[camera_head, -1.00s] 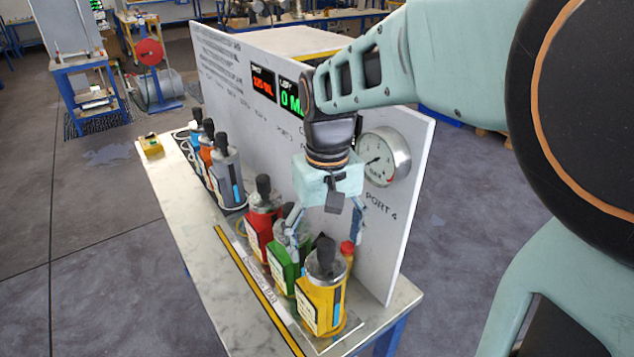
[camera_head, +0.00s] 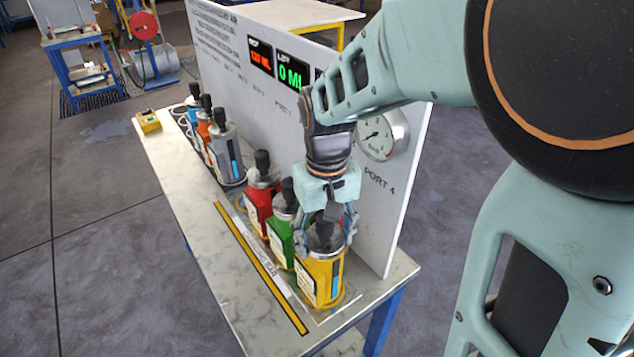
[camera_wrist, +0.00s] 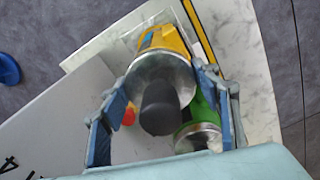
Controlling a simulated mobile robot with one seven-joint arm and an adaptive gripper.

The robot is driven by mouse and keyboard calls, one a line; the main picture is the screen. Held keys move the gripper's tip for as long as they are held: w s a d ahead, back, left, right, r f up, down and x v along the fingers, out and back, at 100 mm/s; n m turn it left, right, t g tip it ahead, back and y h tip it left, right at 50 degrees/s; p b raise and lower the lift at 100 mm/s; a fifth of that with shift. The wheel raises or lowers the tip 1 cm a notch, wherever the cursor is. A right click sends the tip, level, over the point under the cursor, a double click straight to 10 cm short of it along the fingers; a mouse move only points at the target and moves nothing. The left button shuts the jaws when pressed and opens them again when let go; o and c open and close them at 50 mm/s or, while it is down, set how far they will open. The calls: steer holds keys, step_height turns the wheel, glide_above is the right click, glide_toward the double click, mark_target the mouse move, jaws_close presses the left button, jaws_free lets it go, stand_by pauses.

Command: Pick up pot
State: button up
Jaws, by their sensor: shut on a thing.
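Several pots with grey metal tops and black knobs stand on the bench. The yellow pot (camera_head: 322,280) is the nearest, at the bench's front end. My gripper (camera_head: 326,236) is around its metal top, one finger on each side, and shut on it. In the wrist view the yellow pot (camera_wrist: 165,65) lies between the fingers of my gripper (camera_wrist: 163,100), its black knob toward the camera. The green pot (camera_head: 281,240) stands close beside it and also shows in the wrist view (camera_wrist: 201,115). The red pot (camera_head: 260,205) stands behind the green one.
Grey, orange and blue pots (camera_head: 228,160) stand farther along the bench. An upright white panel (camera_head: 392,225) with displays and a round gauge (camera_head: 378,137) rises behind the pots. A yellow-black strip (camera_head: 262,268) runs along the bench (camera_head: 215,258).

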steer(key=c, duration=1)
steer(key=shift+w, duration=0.1)
jaws_close()
steer(key=shift+r, duration=0.2)
